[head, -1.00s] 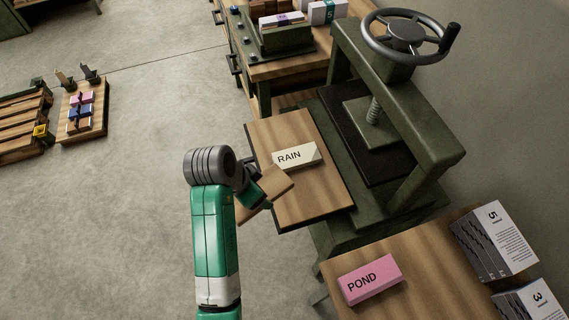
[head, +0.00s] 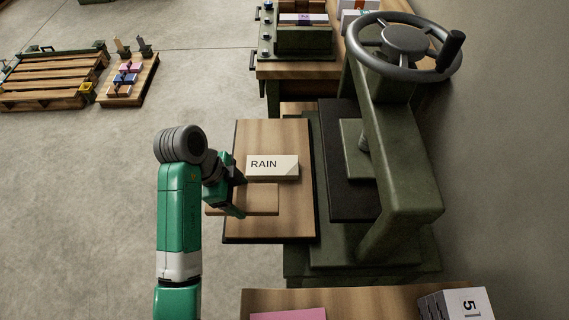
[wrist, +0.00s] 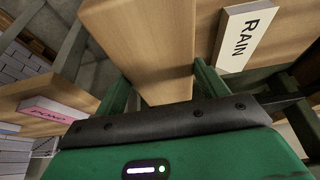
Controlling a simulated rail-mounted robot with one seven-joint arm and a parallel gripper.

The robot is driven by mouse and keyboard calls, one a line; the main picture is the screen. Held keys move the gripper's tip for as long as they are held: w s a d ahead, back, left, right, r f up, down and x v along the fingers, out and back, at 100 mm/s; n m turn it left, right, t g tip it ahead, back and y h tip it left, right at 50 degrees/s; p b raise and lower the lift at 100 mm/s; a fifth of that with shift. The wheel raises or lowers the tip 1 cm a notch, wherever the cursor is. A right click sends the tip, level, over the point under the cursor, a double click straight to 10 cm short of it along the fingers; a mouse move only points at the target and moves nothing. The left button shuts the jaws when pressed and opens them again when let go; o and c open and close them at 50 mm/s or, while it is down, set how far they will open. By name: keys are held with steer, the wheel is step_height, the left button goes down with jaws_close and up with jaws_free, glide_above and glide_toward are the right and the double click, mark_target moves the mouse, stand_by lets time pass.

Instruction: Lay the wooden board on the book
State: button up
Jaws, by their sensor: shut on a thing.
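The small wooden board (head: 262,200) is held in my gripper (head: 238,193), which is shut on it. In the wrist view the board (wrist: 145,45) rises from between the green fingers (wrist: 160,88). The book is a cream block marked RAIN (head: 272,167), lying on a larger wooden platform beside the press. In the head view the board appears just on the near side of the book, over the platform. In the wrist view the book (wrist: 247,37) is to the right of the board, with a gap between them. The board's height above the platform is hard to tell.
The dark green press (head: 405,190) with its handwheel (head: 404,46) stands right of the platform (head: 270,225). A near table carries a pink block (head: 288,314) and a white-and-grey box (head: 465,303). A workbench (head: 300,72) is behind. Open floor lies to the left.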

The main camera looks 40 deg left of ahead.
steer(key=b, duration=0.6)
glide_above(275, 165)
steer(key=a, duration=0.1)
steer(key=shift+s+f, duration=0.4)
steer(key=shift+f, duration=0.3)
step_height(275, 165, down, 4)
steer(key=shift+r+b, duration=0.1)
steer(key=shift+b, duration=1.1)
steer(key=shift+r, duration=0.15)
steer(key=o, duration=0.6)
steer(key=shift+f, duration=0.2)
steer(key=o, duration=0.5)
steer(key=shift+c, duration=0.2)
